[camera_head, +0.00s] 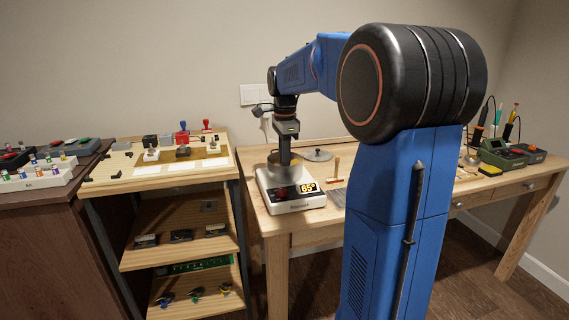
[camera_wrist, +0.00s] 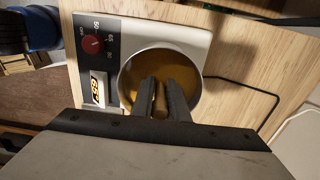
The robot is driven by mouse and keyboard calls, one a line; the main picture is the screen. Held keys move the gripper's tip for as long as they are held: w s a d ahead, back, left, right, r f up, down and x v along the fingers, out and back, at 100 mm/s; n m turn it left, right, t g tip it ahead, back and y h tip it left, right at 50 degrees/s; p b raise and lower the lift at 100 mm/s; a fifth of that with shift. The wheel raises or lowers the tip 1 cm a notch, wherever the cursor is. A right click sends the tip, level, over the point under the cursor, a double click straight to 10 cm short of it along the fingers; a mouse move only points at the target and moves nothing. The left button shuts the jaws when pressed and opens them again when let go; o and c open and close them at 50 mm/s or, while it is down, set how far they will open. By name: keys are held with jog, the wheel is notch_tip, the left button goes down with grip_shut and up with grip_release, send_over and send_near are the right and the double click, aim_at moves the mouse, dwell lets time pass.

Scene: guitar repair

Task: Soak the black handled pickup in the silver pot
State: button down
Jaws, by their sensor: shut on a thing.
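The silver pot (camera_head: 272,174) sits in a white heater on the wooden bench, and the wrist view looks down into it (camera_wrist: 124,86). It holds amber liquid (camera_wrist: 180,68). My gripper (camera_wrist: 161,92) points down over the pot, with its dark fingers reaching into the opening. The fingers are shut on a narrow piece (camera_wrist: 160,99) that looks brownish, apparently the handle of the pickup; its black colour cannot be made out. The pickup's body is hidden by the fingers, so I cannot tell how deep it sits.
The heater (camera_head: 296,204) has a red knob and a lit display that seems to read 65°. A round lid (camera_head: 318,155) and a wooden-handled tool (camera_head: 335,172) lie nearby on the bench. A wooden rack (camera_head: 120,180) with several small parts stands at left.

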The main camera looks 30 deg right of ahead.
jog(key=shift+r, duration=0.15)
jog(key=shift+r, duration=2.9)
jog(key=shift+r, duration=0.15)
dwell(1.0)
jog(key=shift+r, duration=1.9)
jog(key=shift+s, duration=0.1)
